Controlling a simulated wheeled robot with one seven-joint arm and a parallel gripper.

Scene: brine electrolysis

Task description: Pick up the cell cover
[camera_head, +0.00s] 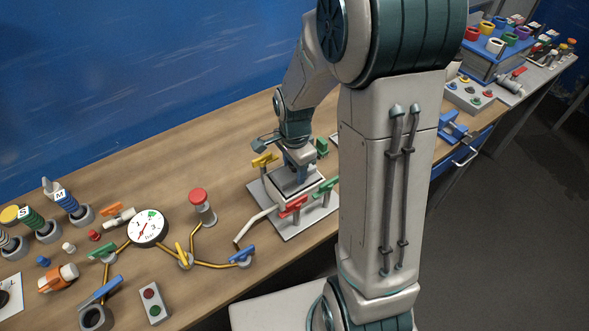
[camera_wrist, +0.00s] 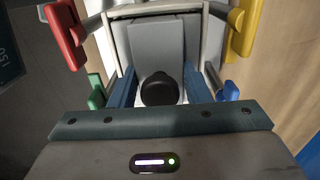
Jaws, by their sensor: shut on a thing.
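The cell cover (camera_wrist: 158,45) is a grey block-like piece with a round black knob (camera_wrist: 160,88), between my fingers in the wrist view. My gripper (camera_wrist: 160,98) has one blue finger on each side of it and is shut on it. In the head view my gripper (camera_head: 298,166) points down over the cell (camera_head: 295,184), which stands on a pale base plate (camera_head: 290,231). My wrist mostly hides the cover there. I cannot tell whether the cover is still seated or slightly raised.
Red (camera_head: 293,206), yellow (camera_head: 265,160) and green (camera_head: 327,186) valve handles stand close around the cell. A bent pale pipe (camera_head: 256,225) runs off it to the left. A pressure gauge (camera_head: 148,228) and a red-topped post (camera_head: 200,204) stand farther left on the wooden bench.

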